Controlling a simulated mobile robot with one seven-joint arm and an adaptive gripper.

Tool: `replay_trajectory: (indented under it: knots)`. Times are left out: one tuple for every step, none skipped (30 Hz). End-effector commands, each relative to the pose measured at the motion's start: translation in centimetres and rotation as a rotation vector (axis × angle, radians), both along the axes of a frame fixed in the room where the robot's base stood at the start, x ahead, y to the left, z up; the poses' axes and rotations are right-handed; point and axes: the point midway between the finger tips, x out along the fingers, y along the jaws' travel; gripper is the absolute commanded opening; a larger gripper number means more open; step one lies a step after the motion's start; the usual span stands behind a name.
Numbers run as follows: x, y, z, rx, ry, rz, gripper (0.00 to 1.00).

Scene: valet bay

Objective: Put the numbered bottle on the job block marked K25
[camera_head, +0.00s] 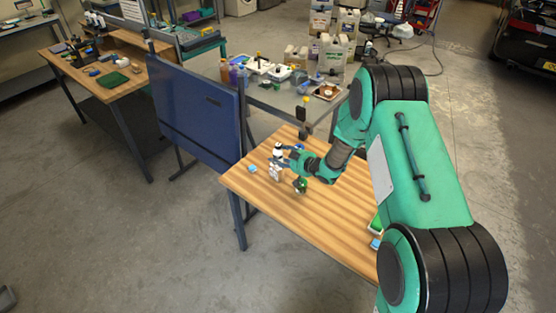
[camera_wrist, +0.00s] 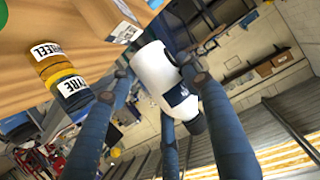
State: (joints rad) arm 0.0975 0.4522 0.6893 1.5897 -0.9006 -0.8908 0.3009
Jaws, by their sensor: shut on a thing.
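My gripper (camera_head: 284,155) is shut on a white bottle (camera_wrist: 155,72) with a dark cap. In the wrist view the fingers (camera_wrist: 165,100) close around it, and a dark patch shows on its side. In the head view the white bottle (camera_head: 278,147) is at the fingertips, over the far left part of the wooden bench (camera_head: 320,218). Whether it touches anything below is unclear. A block with a white label (camera_wrist: 122,32) shows beside it in the wrist view; its marking is not legible, and I cannot make out K25.
A dark green item (camera_head: 300,186) and a small light blue item (camera_head: 252,168) are on the bench. A blue panel (camera_head: 196,112) stands at its left. The bench's front middle is clear.

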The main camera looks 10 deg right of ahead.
Motion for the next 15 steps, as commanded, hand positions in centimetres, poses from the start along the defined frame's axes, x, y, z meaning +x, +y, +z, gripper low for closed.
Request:
replay_trajectory:
  knots:
    - [0.8, 0.1, -0.2, -0.001, -0.002, 0.002, 0.13]
    - [1.2, 0.2, -0.2, 0.000, -0.001, 0.001, 0.13]
    - [1.7, 0.2, -0.3, 0.000, 0.000, 0.001, 0.13]
    - [2.0, 0.3, -0.2, 0.000, 0.000, 0.001, 0.13]
    - [2.2, 0.3, -0.2, 0.000, 0.000, 0.001, 0.13]
    - [2.5, 0.3, -0.2, -0.001, -0.002, 0.002, 0.13]
    - [2.6, 0.3, -0.2, -0.001, -0.002, 0.002, 0.13]
    - [2.7, 0.3, -0.2, 0.000, 0.000, 0.001, 0.13]
    - [2.7, 0.3, -0.2, 0.000, 0.000, 0.001, 0.13]
    - [2.7, 0.3, -0.2, 0.000, 0.000, 0.001, 0.13]
    - [2.7, 0.3, -0.2, 0.000, 0.000, 0.001, 0.13]
    - [2.7, 0.3, -0.2, 0.000, 0.000, 0.001, 0.13]
    - [2.7, 0.3, -0.2, 0.000, 0.000, 0.001, 0.13]
    - [2.7, 0.3, -0.2, 0.000, 0.000, 0.001, 0.13]
    - [2.7, 0.3, -0.2, 0.000, 0.000, 0.001, 0.13]
